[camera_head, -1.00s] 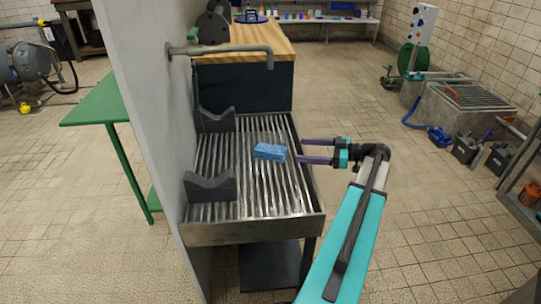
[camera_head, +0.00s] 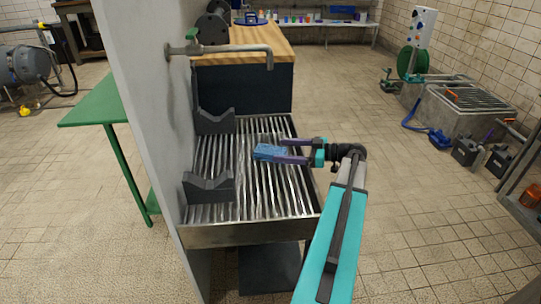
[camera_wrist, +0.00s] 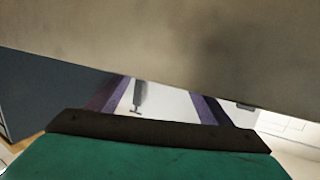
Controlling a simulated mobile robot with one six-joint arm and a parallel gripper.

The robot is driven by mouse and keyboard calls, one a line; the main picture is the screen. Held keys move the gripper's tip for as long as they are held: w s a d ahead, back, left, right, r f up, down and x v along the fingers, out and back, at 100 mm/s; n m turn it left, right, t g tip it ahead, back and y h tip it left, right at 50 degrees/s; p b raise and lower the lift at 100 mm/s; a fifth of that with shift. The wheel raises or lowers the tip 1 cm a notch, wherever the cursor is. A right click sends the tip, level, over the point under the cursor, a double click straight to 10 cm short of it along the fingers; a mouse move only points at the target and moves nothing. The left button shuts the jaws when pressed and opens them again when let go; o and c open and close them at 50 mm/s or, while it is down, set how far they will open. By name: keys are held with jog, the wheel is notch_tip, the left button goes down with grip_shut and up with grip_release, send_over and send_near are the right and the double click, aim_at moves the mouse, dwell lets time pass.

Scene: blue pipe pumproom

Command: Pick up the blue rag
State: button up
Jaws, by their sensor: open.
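The blue rag (camera_head: 266,152) lies as a small folded block on the ribbed metal rack of the stand (camera_head: 238,190), between two dark V-shaped blocks. My gripper (camera_head: 280,151) comes in from the right with its two purple fingers pointing left. The fingers are apart, and their tips are at the rag's right part, one on its far side and one over its near right edge in the picture. I cannot tell whether they touch it. In the wrist view the fingers (camera_wrist: 160,95) show apart, and the rag is not visible there.
The dark V-blocks (camera_head: 208,188) and (camera_head: 214,121) stand on the rack's left side. A grey wall panel (camera_head: 150,120) borders it on the left. A pipe with a downward spout (camera_head: 230,50) juts out above the rack's far end.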

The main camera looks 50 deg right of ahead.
aim_at(272, 150)
jog(key=shift+w+a, duration=0.15)
jog(key=shift+w, duration=0.15)
jog(key=shift+f, duration=0.1)
jog(key=shift+b+x, duration=0.8)
jog(key=shift+x, duration=1.85)
jog(key=shift+s+a, duration=0.1)
jog(key=shift+a, duration=0.1)
jog(key=c, duration=1.2)
